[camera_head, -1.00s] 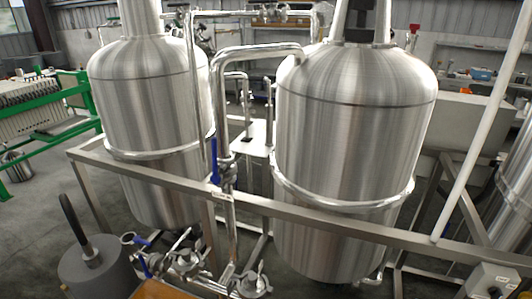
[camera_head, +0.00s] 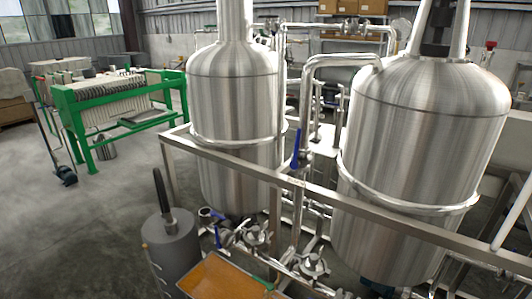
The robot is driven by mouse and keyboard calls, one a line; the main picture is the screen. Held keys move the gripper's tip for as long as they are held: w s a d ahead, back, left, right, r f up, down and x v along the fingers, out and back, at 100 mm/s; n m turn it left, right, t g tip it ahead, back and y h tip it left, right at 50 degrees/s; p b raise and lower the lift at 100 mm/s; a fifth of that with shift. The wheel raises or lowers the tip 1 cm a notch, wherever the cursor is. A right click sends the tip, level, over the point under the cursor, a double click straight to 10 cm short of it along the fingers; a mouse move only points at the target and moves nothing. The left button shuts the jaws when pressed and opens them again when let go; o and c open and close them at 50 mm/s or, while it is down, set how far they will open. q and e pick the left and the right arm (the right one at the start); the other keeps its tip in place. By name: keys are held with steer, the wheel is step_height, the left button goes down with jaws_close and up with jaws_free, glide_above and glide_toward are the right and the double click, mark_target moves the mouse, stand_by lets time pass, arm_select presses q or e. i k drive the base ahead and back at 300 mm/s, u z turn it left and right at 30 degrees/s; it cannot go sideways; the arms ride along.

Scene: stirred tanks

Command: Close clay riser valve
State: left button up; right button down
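A vertical steel riser pipe (camera_head: 299,215) stands between the two tanks. A valve with a blue lever (camera_head: 296,148) sits on it, just above the frame's top rail. The lever points roughly upright, along the pipe. A small pale tag shows on the pipe below it; I cannot read it, so I cannot confirm which valve is the clay riser valve. A second blue lever (camera_head: 217,237) shows low at the left, near the pipe fittings. Neither of my grippers is in view.
Two steel tanks (camera_head: 236,105) (camera_head: 425,130) stand behind a steel frame rail (camera_head: 330,197). A grey cylinder (camera_head: 174,250) and an orange-topped surface (camera_head: 225,278) are in front. A green-framed filter press (camera_head: 120,100) stands at the left. The floor at lower left is clear.

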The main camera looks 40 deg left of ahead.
mark_target(297, 147)
steer(key=k, duration=0.3)
steer(key=u, duration=1.5)
steer(key=i, duration=0.5)
steer(key=z, duration=0.05)
